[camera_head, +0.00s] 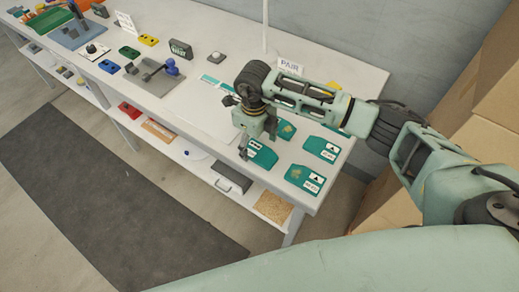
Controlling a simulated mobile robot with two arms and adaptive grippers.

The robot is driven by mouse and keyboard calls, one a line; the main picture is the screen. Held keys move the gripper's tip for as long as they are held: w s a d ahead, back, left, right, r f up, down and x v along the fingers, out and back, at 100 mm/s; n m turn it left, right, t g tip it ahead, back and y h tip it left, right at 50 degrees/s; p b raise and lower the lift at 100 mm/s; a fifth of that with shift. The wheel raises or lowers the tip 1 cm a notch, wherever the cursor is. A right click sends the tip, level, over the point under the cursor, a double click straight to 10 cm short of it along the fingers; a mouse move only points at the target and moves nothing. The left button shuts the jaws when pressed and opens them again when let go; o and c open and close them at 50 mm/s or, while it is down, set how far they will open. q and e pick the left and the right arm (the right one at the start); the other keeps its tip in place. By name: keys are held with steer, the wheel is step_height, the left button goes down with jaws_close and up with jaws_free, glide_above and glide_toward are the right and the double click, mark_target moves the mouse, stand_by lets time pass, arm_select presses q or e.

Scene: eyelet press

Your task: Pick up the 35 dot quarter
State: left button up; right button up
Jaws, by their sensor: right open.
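Several teal quarters with white labels lie on the right end of the white table (352,92). One quarter (265,156) lies just under and beside my right gripper (243,152); its label has dark marks that may be dots, but its number is too small to read. Another quarter (305,172) at the front edge and one (312,144) behind it have labels with a dark triangle. A further quarter (286,126) is partly hidden by my right arm. My right gripper is open, pointing down, and seems empty. My left gripper is not in view.
A PAIR sign (290,66) stands behind my right arm. A grey press with a blue knob (172,67) stands further left, near small coloured blocks. A lower shelf (187,150) holds a cork-coloured panel (273,207). Cardboard boxes (490,110) stand at the right.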

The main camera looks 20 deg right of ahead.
steer(key=shift+f, duration=0.95)
steer(key=c, duration=1.2)
